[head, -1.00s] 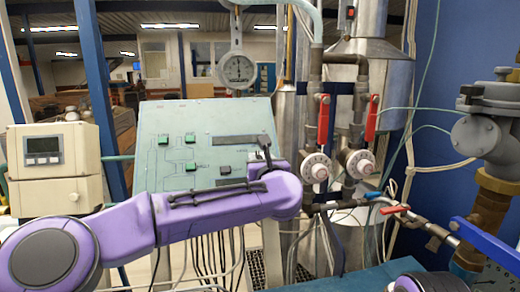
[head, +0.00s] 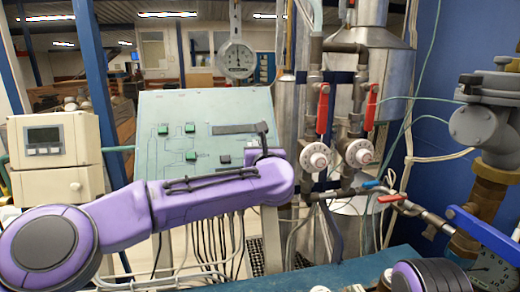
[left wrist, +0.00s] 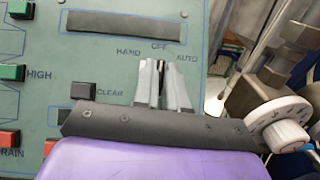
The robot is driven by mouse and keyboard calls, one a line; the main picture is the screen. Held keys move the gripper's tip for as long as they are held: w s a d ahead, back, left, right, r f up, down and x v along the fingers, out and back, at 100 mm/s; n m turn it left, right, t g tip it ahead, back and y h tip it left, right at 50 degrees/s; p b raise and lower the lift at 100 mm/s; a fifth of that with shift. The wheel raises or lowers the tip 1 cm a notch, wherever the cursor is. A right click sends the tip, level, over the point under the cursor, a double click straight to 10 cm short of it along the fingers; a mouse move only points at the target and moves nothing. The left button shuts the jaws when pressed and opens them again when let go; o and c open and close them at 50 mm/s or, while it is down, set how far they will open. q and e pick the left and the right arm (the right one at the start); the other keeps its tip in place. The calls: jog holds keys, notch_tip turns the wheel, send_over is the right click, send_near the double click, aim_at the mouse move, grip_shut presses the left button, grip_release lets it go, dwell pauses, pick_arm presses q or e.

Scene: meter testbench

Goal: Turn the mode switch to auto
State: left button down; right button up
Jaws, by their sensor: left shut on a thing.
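The mode switch (left wrist: 161,68) is on the green panel (left wrist: 205,60), below the printed labels HAND, OFF and AUTO. Only a thin dark part of it shows between the grey fingers of my left gripper (left wrist: 163,84). The fingers are shut on it from both sides. They hide most of the knob, so I cannot tell its exact angle. In the head view my left gripper (head: 263,137) is at the right edge of the tilted green panel (head: 235,107), small and partly hidden by my purple wrist. My right gripper is not in view.
A black button (left wrist: 83,91) marked CLEAR sits left of the fingers, with green and red buttons farther left. A dark strip (left wrist: 125,25) is above. Right of the panel stand white round dials (head: 316,158), pipes and red-handled valves (head: 323,110).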

pick_arm(q)
jog(key=m+h, duration=0.2)
jog(key=m, duration=0.1)
jog(key=shift+a+b, duration=0.15)
jog(key=shift+b, duration=0.15)
jog(key=shift+r+m+h, duration=0.1)
jog(key=shift+m+h, duration=0.9)
jog(key=shift+m, duration=0.1)
jog(key=m+g+h+p, duration=0.1)
jog(key=m+h+p, duration=0.1)
jog(key=m, duration=0.1)
jog(key=shift+a+r, duration=0.1)
jog(key=shift+r, duration=0.05)
jog(key=shift+m+g+h+p, duration=0.4)
jog(key=shift+m+h+p, duration=0.1)
jog(key=shift+m+p, duration=0.6)
jog(key=shift+m+h+p, duration=0.3)
jog(key=shift+m+p, duration=0.1)
jog(key=shift+p, duration=0.05)
jog(key=shift+g, duration=0.3)
jog(key=c, duration=1.2)
grip_release()
jog(key=shift+w+f, duration=0.1)
jog(key=shift+f, duration=0.1)
